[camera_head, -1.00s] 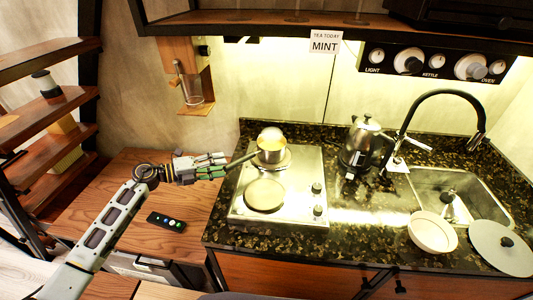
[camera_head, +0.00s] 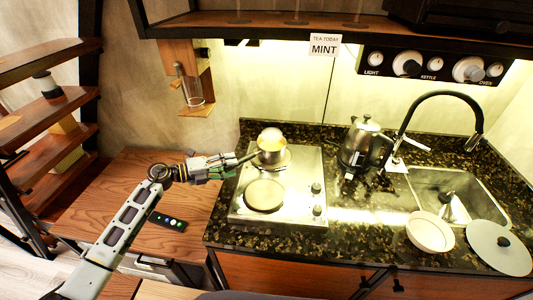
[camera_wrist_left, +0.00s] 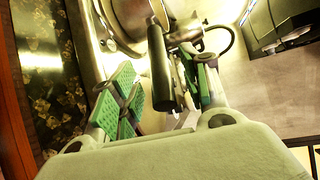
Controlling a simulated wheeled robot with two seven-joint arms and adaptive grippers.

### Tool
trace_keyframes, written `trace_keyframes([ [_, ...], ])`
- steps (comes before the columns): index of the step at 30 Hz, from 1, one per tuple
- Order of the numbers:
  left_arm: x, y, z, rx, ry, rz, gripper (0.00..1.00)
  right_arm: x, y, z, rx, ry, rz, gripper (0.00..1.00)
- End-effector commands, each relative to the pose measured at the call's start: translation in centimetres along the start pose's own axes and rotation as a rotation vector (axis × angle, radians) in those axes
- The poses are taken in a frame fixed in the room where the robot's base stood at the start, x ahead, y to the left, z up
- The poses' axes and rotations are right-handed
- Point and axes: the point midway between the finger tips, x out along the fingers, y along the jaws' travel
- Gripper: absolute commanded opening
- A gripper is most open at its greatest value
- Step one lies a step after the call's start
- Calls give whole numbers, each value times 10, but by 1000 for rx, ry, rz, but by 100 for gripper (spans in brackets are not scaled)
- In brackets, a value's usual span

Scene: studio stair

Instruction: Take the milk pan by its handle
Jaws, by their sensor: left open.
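The milk pan (camera_head: 271,156), a small metal pan with a pale mound showing at its top, stands on the back plate of the hob. Its dark handle (camera_head: 246,158) points left toward my left gripper (camera_head: 229,164). In the left wrist view the black handle (camera_wrist_left: 158,70) lies between the green-padded fingers of my left gripper (camera_wrist_left: 160,92), with a gap to the left pad. The right finger is close to the handle; whether it touches is unclear. My left gripper is open. My right gripper is not in view.
The steel hob (camera_head: 300,205) has an empty front plate (camera_head: 264,195). A glass (camera_head: 192,92) sits on a wall holder above left. A remote (camera_head: 167,221) lies on the wooden top.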

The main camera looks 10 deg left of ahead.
Motion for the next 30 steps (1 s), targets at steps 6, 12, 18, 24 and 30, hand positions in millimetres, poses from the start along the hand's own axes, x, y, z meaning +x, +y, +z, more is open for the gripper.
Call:
trace_keyframes([
  [6, 18, -1, 0, -1, 0, -1, 46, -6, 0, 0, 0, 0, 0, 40],
  [12, 24, 0, 0, 0, 0, 0, 46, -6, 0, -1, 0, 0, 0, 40],
  [18, 24, 0, 0, 0, 0, 0, 46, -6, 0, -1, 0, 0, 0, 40],
  [24, 24, 0, 0, 0, 0, 0, 46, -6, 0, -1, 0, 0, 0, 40],
  [30, 23, 0, 0, 0, 0, 0, 23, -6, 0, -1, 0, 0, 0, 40],
])
